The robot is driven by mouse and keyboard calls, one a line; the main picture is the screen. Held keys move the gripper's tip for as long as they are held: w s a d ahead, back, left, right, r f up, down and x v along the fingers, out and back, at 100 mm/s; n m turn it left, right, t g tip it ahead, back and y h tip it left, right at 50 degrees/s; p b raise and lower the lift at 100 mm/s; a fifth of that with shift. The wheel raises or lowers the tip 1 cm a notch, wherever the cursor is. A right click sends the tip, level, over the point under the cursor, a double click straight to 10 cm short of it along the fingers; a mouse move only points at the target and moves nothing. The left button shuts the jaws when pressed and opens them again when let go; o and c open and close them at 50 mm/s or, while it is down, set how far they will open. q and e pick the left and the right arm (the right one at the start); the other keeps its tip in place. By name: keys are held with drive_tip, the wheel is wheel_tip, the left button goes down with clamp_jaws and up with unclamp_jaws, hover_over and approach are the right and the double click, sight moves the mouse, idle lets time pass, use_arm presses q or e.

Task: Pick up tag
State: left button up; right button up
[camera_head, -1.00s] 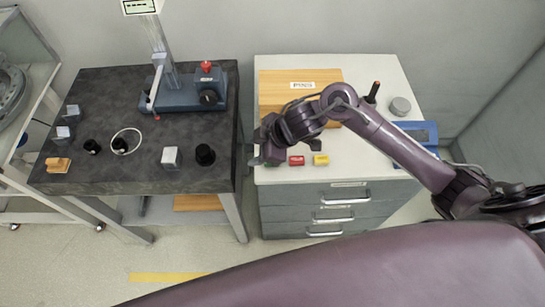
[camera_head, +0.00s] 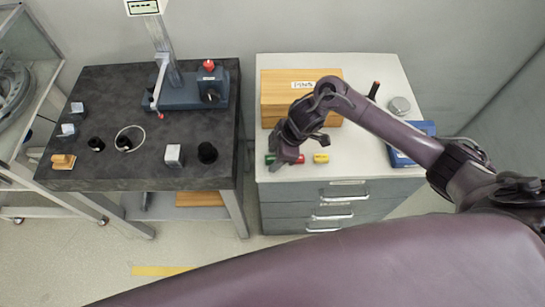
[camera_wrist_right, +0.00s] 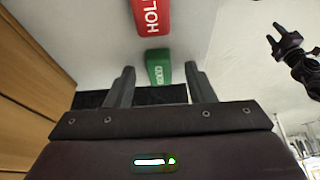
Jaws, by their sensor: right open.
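Three small tags lie in a row near the front edge of the cabinet top: a green tag (camera_head: 269,160), a red tag (camera_head: 300,159) and a yellow tag (camera_head: 321,158). My right gripper (camera_head: 284,162) is low over the row's left end, partly hiding the green and red tags. In the right wrist view, its open fingers (camera_wrist_right: 159,70) are on either side of the green tag (camera_wrist_right: 158,68) in the picture, with nothing held. Whether the fingers reach the green tag's height, I cannot tell.
A wooden box (camera_head: 286,88) stands behind the tags; a blue device (camera_head: 408,156) is right. A dark table (camera_head: 110,180) to the left holds a stand and small parts. A dark jointed part (camera_wrist_right: 292,52), perhaps my left arm, shows in the right wrist view.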

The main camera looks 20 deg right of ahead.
drive_tip(key=c, duration=1.1)
drive_tip(key=shift+o, duration=0.2)
drive_tip(key=shift+r, duration=0.1)
